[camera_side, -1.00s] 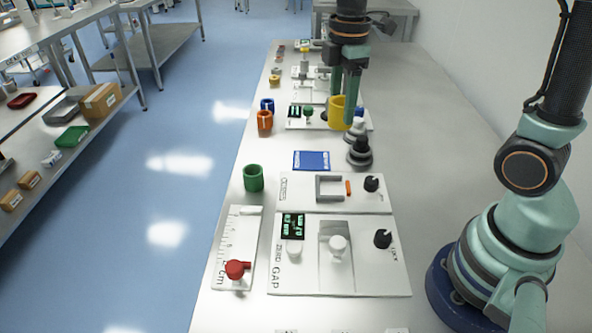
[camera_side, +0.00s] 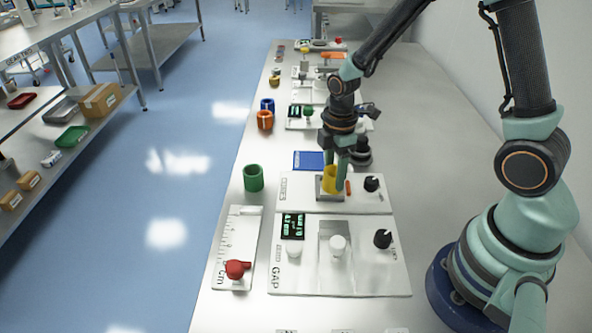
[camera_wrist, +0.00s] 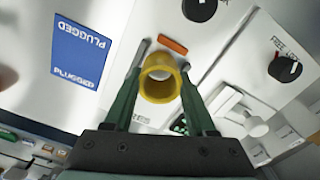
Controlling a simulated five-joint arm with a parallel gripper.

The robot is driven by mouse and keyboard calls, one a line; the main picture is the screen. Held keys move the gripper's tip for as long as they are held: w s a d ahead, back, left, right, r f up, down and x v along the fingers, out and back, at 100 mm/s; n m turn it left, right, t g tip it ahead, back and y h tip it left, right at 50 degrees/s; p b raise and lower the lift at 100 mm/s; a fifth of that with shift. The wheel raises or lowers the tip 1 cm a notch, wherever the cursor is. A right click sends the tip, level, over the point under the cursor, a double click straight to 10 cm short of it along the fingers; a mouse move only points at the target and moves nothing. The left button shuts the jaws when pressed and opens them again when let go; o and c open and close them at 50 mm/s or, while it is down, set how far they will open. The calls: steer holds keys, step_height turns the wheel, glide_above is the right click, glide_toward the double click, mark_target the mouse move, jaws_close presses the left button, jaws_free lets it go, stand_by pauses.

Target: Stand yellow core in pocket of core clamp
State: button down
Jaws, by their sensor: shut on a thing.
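The yellow core (camera_side: 329,181) is a hollow ring, held upright between the two green fingers of my gripper (camera_side: 335,176). In the side view it is at the grey square pocket of the core clamp (camera_side: 329,197), overlapping its opening. Whether it is inside the pocket or just above it, I cannot tell. In the wrist view my gripper (camera_wrist: 161,92) has a finger on each side of the core (camera_wrist: 160,61). Parts of the grey clamp show behind the core, which hides most of the pocket. The clamp plate (camera_side: 300,197) has an orange bar and a black knob (camera_side: 371,184).
A blue PLUGGED card (camera_side: 308,160) lies behind the clamp plate. A green core (camera_side: 253,178) stands to its left, with orange (camera_side: 265,120) and blue cores farther back. The gap gauge plate (camera_side: 310,283) lies in front. A dark stepped post (camera_side: 361,153) stands behind my gripper.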

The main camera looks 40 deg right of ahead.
steer(key=shift+f, duration=0.45)
steer(key=shift+c, duration=1.1)
jaws_free()
steer(key=shift+f, duration=0.1)
steer(key=s+r+m+t, duration=0.2)
steer(key=r+m, duration=0.4)
steer(key=r, duration=0.5)
steer(key=s+r+m+t, duration=0.3)
steer(key=s+r+m, duration=0.2)
steer(key=r, duration=0.6)
steer(key=shift+a+r+m+t, duration=0.3)
steer(key=shift+m, duration=1)
